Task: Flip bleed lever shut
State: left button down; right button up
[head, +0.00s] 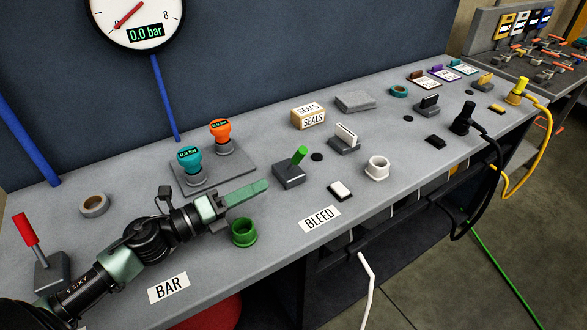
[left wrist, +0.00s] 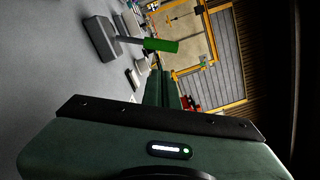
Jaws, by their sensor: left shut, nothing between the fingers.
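The bleed lever has a green handle (head: 299,156) on a grey box base (head: 289,172), behind the BLEED label (head: 319,218). Its handle stands up, tilted toward the right. In the left wrist view the green handle (left wrist: 161,45) sticks out from its grey base (left wrist: 102,38), beyond the fingers. My left gripper (head: 262,187) is shut and empty, low over the bench, left of the lever base and apart from it. Its closed green fingers also show in the left wrist view (left wrist: 162,88). My right gripper is not in view.
A green ring cup (head: 244,232) stands just in front of my left fingers. A white switch (head: 340,190) and white ring (head: 377,167) lie to the right. A red-handled lever (head: 26,231) stands far left. The wall dial (head: 137,22) reads 0.0 bar.

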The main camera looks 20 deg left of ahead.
aim_at(296, 159)
pick_arm(q)
jog(key=p+x, duration=0.3)
jog(key=x, duration=0.7)
jog(key=shift+w+r+p, duration=0.1)
jog(key=shift+p, duration=0.3)
